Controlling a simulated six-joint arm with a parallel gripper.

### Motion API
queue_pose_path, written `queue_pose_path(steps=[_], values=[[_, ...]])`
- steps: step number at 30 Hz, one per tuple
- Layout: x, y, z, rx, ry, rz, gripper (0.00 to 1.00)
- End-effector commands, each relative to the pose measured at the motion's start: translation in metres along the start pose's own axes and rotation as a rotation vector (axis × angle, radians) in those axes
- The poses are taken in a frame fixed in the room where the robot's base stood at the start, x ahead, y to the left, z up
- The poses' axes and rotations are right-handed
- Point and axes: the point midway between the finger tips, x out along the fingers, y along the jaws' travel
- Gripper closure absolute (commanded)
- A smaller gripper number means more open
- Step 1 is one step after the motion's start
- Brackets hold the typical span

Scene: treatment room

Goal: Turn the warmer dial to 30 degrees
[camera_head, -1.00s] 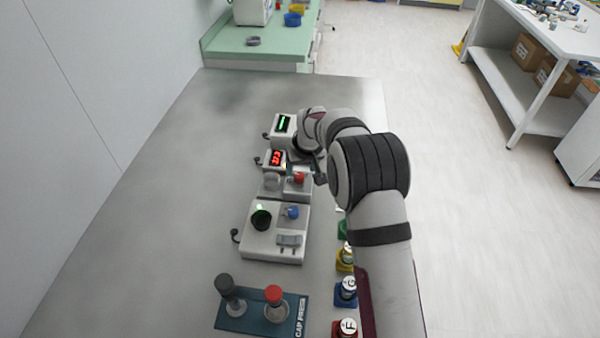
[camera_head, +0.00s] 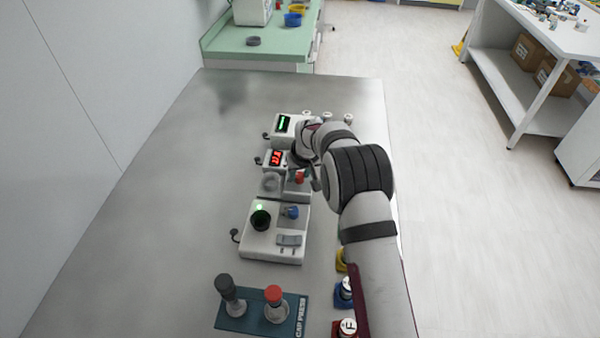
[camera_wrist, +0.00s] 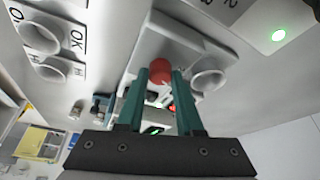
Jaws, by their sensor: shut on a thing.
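The warmer (camera_head: 270,185) is a small light-grey unit with a round well on its left. A red display (camera_head: 276,158) stands at its back, its digits too small to read surely. The red knob on its right, which I take as the dial (camera_head: 299,177), also shows in the wrist view (camera_wrist: 160,67). My gripper (camera_wrist: 160,76) has its two teal fingers on either side of this knob, shut on it at the tips. In the head view my arm hides most of the fingers.
A unit with a green display (camera_head: 284,124) stands behind the warmer. A larger unit (camera_head: 262,244) with a green light and blue knob stands in front. The cap press (camera_head: 252,315) is nearer. Coloured vials (camera_head: 345,290) stand along the right. The table's left side is clear.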

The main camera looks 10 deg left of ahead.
Motion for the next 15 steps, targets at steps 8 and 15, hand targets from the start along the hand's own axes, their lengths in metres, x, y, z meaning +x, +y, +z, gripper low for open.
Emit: queue_pose_path(steps=[8,15], values=[[0.0,-0.0015,0.0002,0.124,-0.003,0.052,1.0],[0.0001,-0.0016,-0.0001,0.265,-0.002,0.111,1.0]])
